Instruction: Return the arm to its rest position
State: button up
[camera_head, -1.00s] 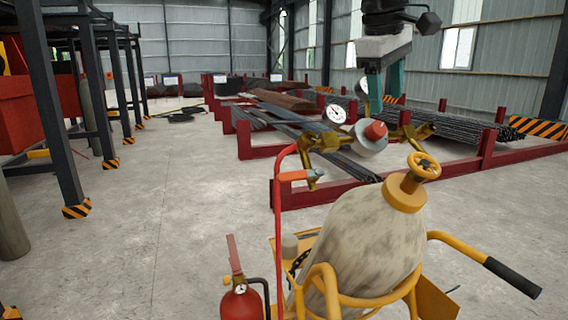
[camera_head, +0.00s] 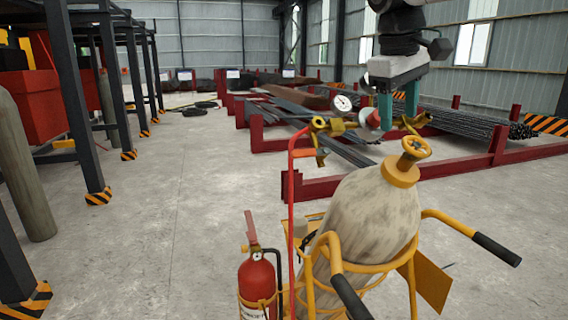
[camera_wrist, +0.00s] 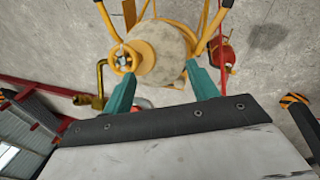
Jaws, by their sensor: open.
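My gripper (camera_head: 398,108) has two teal fingers pointing down. It is open, with a visible gap and nothing held between the fingers. In the head view it appears above and behind the gas cylinder (camera_head: 370,215), overlapping the brass regulator (camera_head: 335,126) with its white gauge (camera_head: 342,103) and red knob (camera_head: 372,119). I cannot tell how far apart they are. In the wrist view my gripper (camera_wrist: 160,82) also shows its two fingers apart, with the cylinder beyond them and its yellow handwheel (camera_wrist: 124,58) near the left finger.
The cylinder stands in a yellow cart (camera_head: 480,240) with black grips. A red fire extinguisher (camera_head: 257,282) is at its left. Dark red racks (camera_head: 330,187) with rebar (camera_head: 460,122) lie behind. Steel posts (camera_head: 78,100) stand at left. Open concrete floor (camera_head: 170,220) lies between.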

jog(key=s+d+f+m+y, duration=0.1)
jog(key=s+d+f+m, duration=0.1)
jog(key=s+f, duration=0.9)
jog(key=s+d+f+m+y, duration=0.1)
jog(key=s+d+f+m, duration=0.2)
jog(key=s+f, duration=0.8)
jog(key=s+m, duration=0.1)
jog(key=s, duration=0.5)
jog(key=shift+d+g, duration=0.2)
jog(key=shift+g, duration=0.2)
dwell(2.0)
